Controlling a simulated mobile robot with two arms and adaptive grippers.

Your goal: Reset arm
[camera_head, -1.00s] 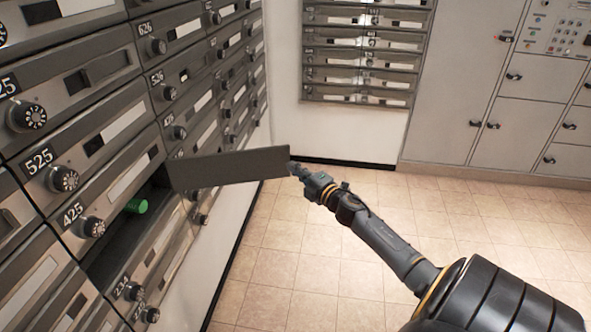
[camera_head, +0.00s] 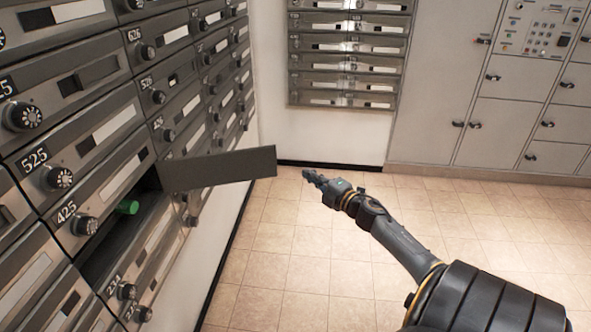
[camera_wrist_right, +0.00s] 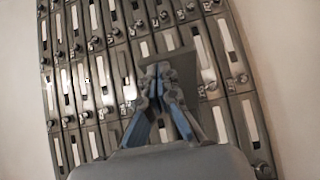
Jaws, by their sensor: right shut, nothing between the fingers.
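My right gripper (camera_head: 314,178) is shut and empty, in the air over the floor, to the right of an open mailbox door. The open door (camera_head: 220,170) sticks out from the wall of mailboxes, and a clear gap lies between its free edge and my fingertips. In the right wrist view my right gripper (camera_wrist_right: 162,72) has its fingertips together, with the door panel (camera_wrist_right: 178,42) behind them. The open mailbox (camera_head: 112,243) below box 425 has a dark inside, and a green cylinder (camera_head: 128,207) lies in it. My left gripper is not in view.
The mailbox wall (camera_head: 75,150) fills the left side, with dials and number plates. More mailboxes (camera_head: 345,55) hang on the far wall, beside grey lockers (camera_head: 515,115) at the right. The tiled floor (camera_head: 290,260) is clear.

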